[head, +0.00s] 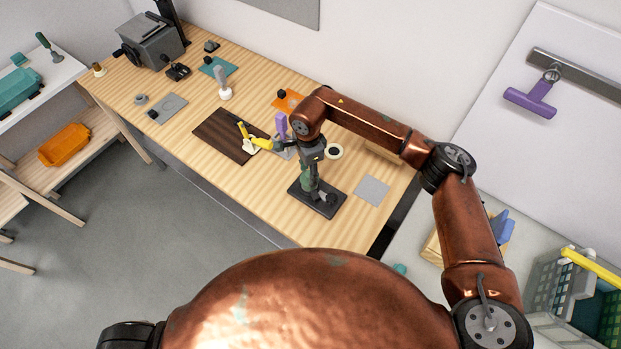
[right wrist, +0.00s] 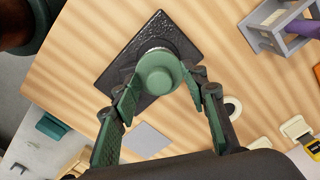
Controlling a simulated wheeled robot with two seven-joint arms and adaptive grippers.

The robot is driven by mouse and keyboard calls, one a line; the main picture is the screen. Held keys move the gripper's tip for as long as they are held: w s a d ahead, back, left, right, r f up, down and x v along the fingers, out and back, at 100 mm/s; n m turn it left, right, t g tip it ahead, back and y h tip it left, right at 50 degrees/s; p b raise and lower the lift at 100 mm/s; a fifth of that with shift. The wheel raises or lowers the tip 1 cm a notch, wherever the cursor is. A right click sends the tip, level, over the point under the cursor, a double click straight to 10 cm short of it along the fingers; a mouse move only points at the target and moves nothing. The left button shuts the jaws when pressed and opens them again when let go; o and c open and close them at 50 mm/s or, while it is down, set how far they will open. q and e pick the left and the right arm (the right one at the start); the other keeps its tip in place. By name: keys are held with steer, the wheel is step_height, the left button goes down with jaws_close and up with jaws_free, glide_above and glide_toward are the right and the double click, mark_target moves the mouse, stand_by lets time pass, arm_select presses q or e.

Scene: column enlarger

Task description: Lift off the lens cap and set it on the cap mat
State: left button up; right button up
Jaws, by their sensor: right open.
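A round green cap (right wrist: 157,72) sits on a pale ringed part on a dark square base (right wrist: 178,32); I take it for the lens cap. The base also shows in the head view (head: 330,209), near the table's front edge. My right gripper (head: 313,178) is above the base, pointing down. In the right wrist view the right gripper (right wrist: 162,84) is open, with a finger on each side of the cap; I cannot tell if they touch it. A flat grey square (head: 371,191), likely the cap mat, lies bare to the right; it also shows in the wrist view (right wrist: 145,140). My left gripper is out of view.
A roll of tape (head: 334,152), a purple-handled item (head: 281,125) and a yellow-handled tool (head: 258,143) by a dark brown board (head: 226,138) lie behind and left of the base. A grey machine (head: 150,42) stands far left. The table's front left is clear.

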steer(key=shift+w+a+f, duration=0.1)
steer(key=shift+w, duration=0.2)
steer(key=shift+s, duration=0.3)
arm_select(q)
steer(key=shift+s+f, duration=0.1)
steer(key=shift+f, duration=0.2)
arm_select(e)
steer(key=shift+s, duration=0.1)
steer(key=c, duration=1.1)
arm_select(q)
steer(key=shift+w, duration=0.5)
arm_select(e)
jaws_close()
